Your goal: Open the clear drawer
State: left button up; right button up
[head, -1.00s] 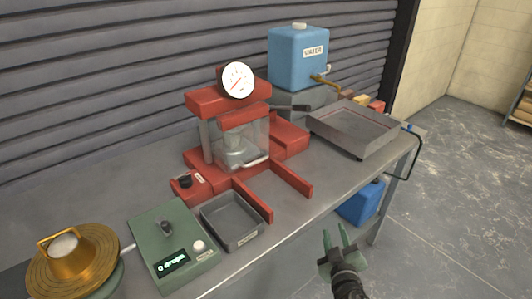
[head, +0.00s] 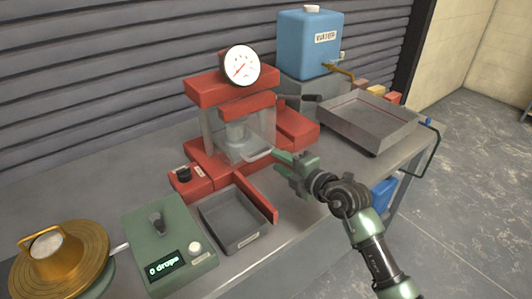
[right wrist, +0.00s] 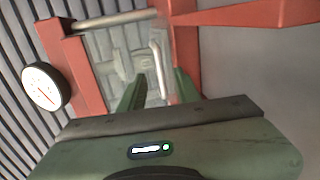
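The clear drawer (head: 258,140) is a see-through box in the red press (head: 222,90) on the bench. A grey fitting shows inside it. Its pale bar handle (head: 260,155) is on the front, near the low edge. My right gripper (head: 279,160) is at the press's front, close to the handle. In the right wrist view, its two green fingers are apart, and the handle (right wrist: 157,66) shows between their tips, in front of the clear drawer (right wrist: 122,58). I cannot tell whether a finger touches the handle. The drawer looks closed. My left gripper is not in view.
A round gauge (head: 242,66) tops the press. A grey tray (head: 234,222), a green drop counter (head: 168,245) and a brass pan (head: 60,262) are at the left. A blue water tank (head: 310,45) and a large metal tray (head: 368,122) are at the right.

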aim_at(265, 154)
jog(key=x, duration=0.7)
jog(key=shift+a, duration=0.1)
jog(key=shift+c, duration=0.2)
grip_shut()
dwell(1.1)
